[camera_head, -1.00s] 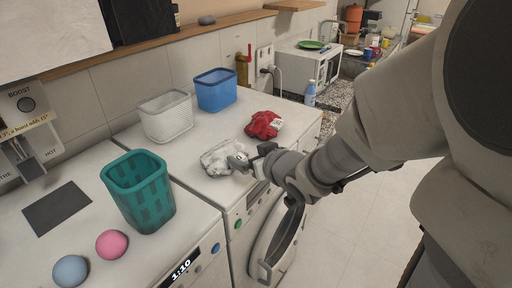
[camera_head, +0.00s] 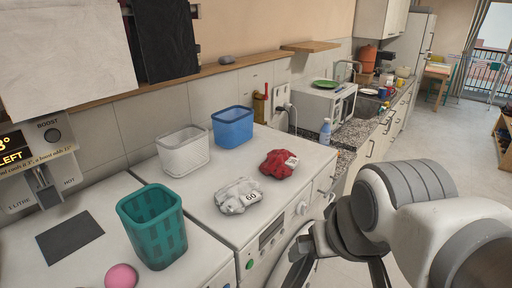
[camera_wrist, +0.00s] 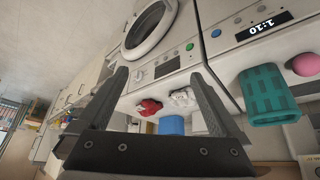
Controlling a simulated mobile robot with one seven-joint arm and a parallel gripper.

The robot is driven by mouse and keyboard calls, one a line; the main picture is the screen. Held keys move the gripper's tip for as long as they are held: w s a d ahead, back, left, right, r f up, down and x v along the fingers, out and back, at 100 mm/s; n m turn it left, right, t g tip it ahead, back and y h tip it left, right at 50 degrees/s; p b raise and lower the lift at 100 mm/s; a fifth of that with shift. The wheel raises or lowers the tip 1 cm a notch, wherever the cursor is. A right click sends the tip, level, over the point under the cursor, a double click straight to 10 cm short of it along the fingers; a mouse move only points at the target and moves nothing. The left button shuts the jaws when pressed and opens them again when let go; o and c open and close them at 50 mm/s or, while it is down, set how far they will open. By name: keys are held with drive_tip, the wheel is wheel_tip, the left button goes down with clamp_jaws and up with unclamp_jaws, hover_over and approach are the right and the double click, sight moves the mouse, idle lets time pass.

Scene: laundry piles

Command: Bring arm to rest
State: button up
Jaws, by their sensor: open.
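My gripper shows in the wrist view (camera_wrist: 158,73) with its two dark fingers spread wide and nothing between them. In the head view my arm is at the lower right, in front of the machines, and the fingers are mostly hidden or cut off. A crumpled white cloth with a "60" label (camera_head: 239,195) lies on the right machine's top, apart from the gripper. A red cloth with a white label (camera_head: 279,163) lies behind it. In the wrist view the red cloth (camera_wrist: 149,107) and white cloth (camera_wrist: 182,97) appear beyond the fingers.
On the machines stand a teal basket (camera_head: 153,226), a white basket (camera_head: 183,150) and a blue basket (camera_head: 232,127). A pink ball (camera_head: 121,276) is at the front left. A microwave (camera_head: 323,104) and counter stand behind. The floor at right is open.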

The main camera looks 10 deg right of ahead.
drive_tip(key=shift+s+a, duration=0.1)
drive_tip(key=shift+s, duration=0.2)
wheel_tip(320, 180, down, 4)
drive_tip(key=b, duration=0.3)
drive_tip(key=shift+r, duration=0.4)
drive_tip(key=shift+c, duration=0.2)
